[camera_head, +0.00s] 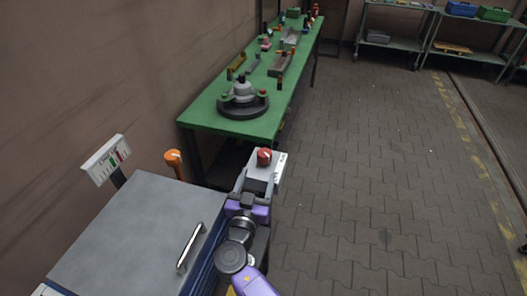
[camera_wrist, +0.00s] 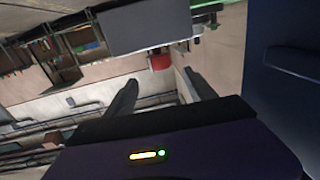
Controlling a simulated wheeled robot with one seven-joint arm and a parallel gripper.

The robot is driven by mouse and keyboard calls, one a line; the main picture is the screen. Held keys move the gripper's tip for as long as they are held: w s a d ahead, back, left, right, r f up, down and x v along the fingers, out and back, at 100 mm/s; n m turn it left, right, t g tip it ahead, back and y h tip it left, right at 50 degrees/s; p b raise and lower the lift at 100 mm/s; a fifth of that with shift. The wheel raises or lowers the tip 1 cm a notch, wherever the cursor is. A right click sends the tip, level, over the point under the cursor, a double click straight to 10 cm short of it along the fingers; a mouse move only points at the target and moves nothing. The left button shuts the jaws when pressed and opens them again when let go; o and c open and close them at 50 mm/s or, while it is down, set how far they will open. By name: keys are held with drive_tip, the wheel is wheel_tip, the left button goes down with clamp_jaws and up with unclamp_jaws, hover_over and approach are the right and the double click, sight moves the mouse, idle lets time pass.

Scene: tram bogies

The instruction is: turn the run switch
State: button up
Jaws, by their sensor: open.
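The run switch (camera_head: 264,157) is a red knob with a light pointer mark, on top of a pale box (camera_head: 263,173) with small lettering, beyond the cabinet's right side. My gripper (camera_head: 257,182) is open, its fingers reaching toward the box from the near side and partly covering it. In the wrist view the red knob (camera_wrist: 160,60) shows ahead, between and beyond the spread fingers of my gripper (camera_wrist: 159,80). Nothing is held. I cannot tell whether a finger touches the box. The lettering is too small to read.
A grey-topped cabinet (camera_head: 140,235) with a bar handle (camera_head: 190,247) stands left of my arm. An orange knob (camera_head: 173,157) and a tilted gauge panel (camera_head: 105,158) stand behind it. A green bench (camera_head: 205,108) with parts lies beyond. The paved floor (camera_head: 370,190) to the right is clear.

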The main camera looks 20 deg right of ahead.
sight(264, 160)
drive_tip(key=x, duration=1)
drive_tip(key=shift+w+d+p, duration=0.1)
drive_tip(key=shift+w+p, duration=0.05)
drive_tip(key=shift+p, duration=0.25)
drive_tip(key=shift+c, duration=0.2)
drive_tip(key=c, duration=1.3)
